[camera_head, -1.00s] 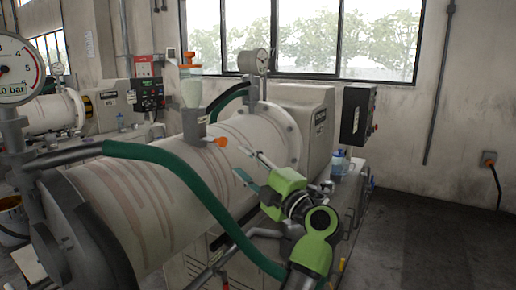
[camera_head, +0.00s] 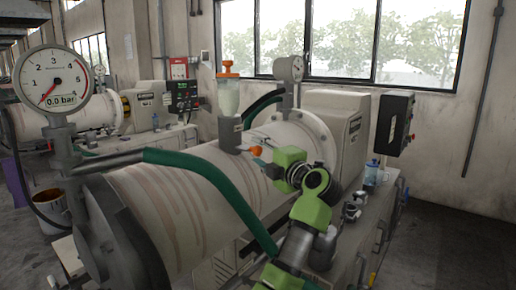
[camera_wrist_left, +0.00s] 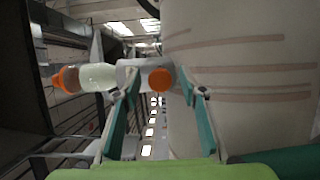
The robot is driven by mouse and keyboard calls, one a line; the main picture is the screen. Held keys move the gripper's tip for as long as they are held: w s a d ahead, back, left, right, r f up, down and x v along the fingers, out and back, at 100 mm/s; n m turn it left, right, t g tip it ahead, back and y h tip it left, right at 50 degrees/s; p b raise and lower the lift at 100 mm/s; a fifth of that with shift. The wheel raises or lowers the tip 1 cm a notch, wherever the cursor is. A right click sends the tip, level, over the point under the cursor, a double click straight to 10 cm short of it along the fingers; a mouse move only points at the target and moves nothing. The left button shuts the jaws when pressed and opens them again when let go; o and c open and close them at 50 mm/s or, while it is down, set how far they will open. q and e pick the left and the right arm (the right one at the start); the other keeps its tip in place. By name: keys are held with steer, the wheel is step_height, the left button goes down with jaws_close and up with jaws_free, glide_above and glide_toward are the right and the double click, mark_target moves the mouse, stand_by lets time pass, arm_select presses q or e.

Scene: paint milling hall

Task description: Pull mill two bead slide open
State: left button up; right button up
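The mill's bead slide shows as an orange knob (camera_head: 256,151) on a grey block (camera_head: 230,133) on top of the large pale mill drum (camera_head: 190,185). Above the block stands a clear bead hopper (camera_head: 228,97) with an orange cap. In the left wrist view the knob (camera_wrist_left: 160,79) lies between the fingertips, with the hopper (camera_wrist_left: 97,77) lying sideways to its left. My left gripper (camera_head: 262,154) is at the knob. Its fingers (camera_wrist_left: 158,82) are apart, with gaps on both sides of the knob. My right gripper is in neither view.
A thick green hose (camera_head: 205,175) arches over the drum in front of my left arm. A pressure gauge (camera_head: 52,82) reading 0.0 bar stands at left, a smaller gauge (camera_head: 291,68) behind. A control box (camera_head: 394,123) hangs at right. Floor at far right is clear.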

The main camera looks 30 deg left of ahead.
arm_select(q)
steer(key=shift+w+a, duration=0.3)
steer(key=shift+a, duration=0.3)
jaws_close()
steer(key=d, duration=0.2)
steer(key=d+p, duration=0.1)
steer(key=d, duration=0.1)
steer(key=shift+s+d+f, duration=0.1)
steer(key=shift+s+f, duration=0.05)
steer(key=shift+f, duration=0.05)
jaws_free()
steer(key=shift+d, duration=0.2)
steer(key=shift+d+r, duration=0.1)
steer(key=shift+r, duration=0.05)
